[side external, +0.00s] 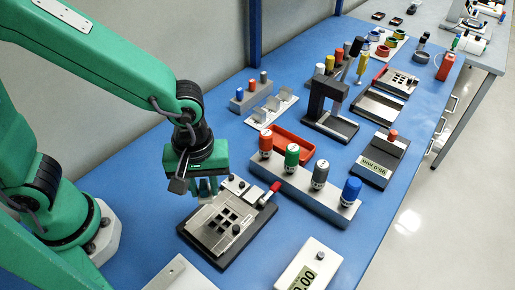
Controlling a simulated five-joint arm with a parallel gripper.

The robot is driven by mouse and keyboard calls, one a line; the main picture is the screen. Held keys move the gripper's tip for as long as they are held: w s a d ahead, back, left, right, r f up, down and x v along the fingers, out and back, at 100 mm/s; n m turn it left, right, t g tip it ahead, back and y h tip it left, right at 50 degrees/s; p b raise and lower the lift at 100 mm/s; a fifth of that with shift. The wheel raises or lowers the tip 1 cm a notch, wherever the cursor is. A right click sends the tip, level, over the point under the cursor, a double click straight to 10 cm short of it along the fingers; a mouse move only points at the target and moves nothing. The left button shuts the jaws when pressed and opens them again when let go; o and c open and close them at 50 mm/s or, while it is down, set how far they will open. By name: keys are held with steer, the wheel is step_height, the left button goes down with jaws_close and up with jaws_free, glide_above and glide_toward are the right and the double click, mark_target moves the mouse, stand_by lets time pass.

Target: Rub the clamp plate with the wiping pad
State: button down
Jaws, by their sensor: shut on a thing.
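The clamp plate (206,222) is a grey metal plate with several square windows, lying on a dark base at the lower centre of the side external view. A red-tipped lever sits at its right rear. My gripper (207,190) points down over the rear left of the plate. Its jaws are shut on the wiping pad, which is mostly hidden by the fingers and hard to make out. I cannot tell whether the pad touches the plate.
A grey block (310,190) with several coloured-cap bottles stands to the right. A red tray (292,144) and a dark press stand behind. A white display box (308,268) is in front. Blue table (150,232) is bare left of the clamp base.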

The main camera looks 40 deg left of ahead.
steer(key=shift+r, duration=1.05)
steer(key=shift+r, duration=0.15)
